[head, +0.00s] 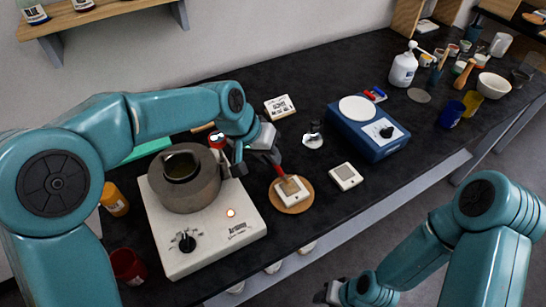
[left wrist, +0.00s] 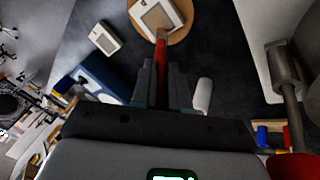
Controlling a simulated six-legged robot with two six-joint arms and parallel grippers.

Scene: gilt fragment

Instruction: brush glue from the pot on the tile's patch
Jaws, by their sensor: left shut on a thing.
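My left gripper (head: 271,154) is shut on a brush with a red handle (left wrist: 161,72). The brush points down, and its tip is at the tile's patch; I cannot tell whether it touches. The white tile (head: 298,195) with a tan patch (head: 291,186) lies on a round wooden board (head: 277,203); the tile also shows in the left wrist view (left wrist: 175,13). The glue pot (head: 180,164) sits in a grey vessel (head: 185,197) on a white hotplate (head: 205,245), left of the tile. My right gripper (head: 330,292) is low at the bottom edge, its jaws unclear.
A second small tile (head: 345,176) lies right of the board. A blue scale (head: 369,130), a dark-topped jar (head: 314,136) and a white labelled block (head: 279,107) stand behind. An orange jar (head: 114,199) and red cup (head: 128,266) stand left of the hotplate.

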